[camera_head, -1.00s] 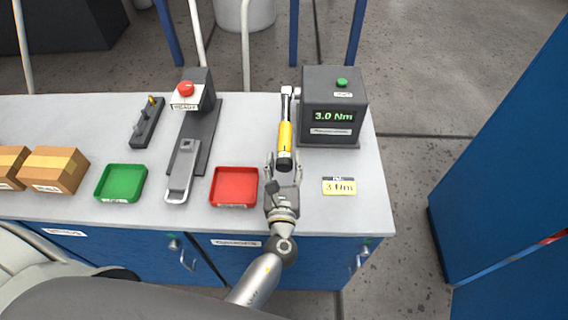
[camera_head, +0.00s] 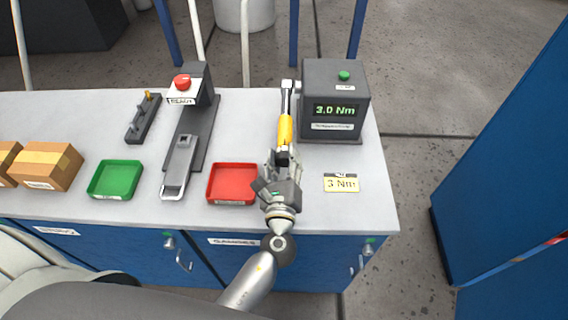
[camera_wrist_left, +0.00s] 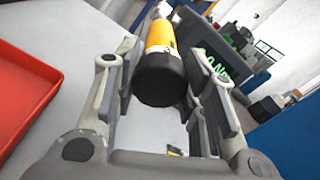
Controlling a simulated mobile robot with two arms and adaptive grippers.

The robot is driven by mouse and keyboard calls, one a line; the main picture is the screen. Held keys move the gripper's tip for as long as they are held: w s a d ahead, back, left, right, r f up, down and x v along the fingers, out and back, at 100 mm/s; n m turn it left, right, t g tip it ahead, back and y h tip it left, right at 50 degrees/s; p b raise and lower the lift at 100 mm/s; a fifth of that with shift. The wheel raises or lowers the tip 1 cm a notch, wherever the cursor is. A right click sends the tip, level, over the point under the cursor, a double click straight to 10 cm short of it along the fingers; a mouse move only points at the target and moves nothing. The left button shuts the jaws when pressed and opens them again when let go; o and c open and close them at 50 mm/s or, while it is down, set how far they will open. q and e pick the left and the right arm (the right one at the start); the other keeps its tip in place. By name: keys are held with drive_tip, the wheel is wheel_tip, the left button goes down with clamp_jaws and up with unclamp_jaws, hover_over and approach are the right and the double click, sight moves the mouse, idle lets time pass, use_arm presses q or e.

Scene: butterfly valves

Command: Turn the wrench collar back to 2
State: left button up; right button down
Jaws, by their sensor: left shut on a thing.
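The torque wrench has a yellow handle (camera_head: 285,129) and a silver head (camera_head: 289,86) set against the front left of the tester (camera_head: 333,128). The tester display (camera_head: 335,111) reads 3.0 Nm. In the left wrist view the yellow handle (camera_wrist_left: 160,36) ends in a black collar (camera_wrist_left: 160,80). My left gripper (camera_head: 281,162) is at this near end, its fingers (camera_wrist_left: 155,92) on both sides of the collar and shut on it. The collar's scale marks cannot be read. My right gripper is not in view.
A red tray (camera_head: 232,200) stands just left of my left gripper; it also shows in the wrist view (camera_wrist_left: 25,95). Further left are a grey fixture with a red button (camera_head: 182,83), a green tray (camera_head: 116,196) and cardboard boxes (camera_head: 48,184). The bench right of the card is clear.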

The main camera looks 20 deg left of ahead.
use_arm(q)
drive_tip(key=n+b, duration=0.4)
drive_tip(key=shift+f, duration=0.3)
drive_tip(key=shift+r+n+t+b, duration=0.15)
drive_tip(key=shift+n+t+b, duration=0.15)
drive_tip(key=shift+n+b, duration=1.2)
drive_tip(key=shift+h, duration=0.3)
drive_tip(key=o, duration=1)
drive_tip(key=shift+r, duration=0.1)
drive_tip(key=v, duration=1.2)
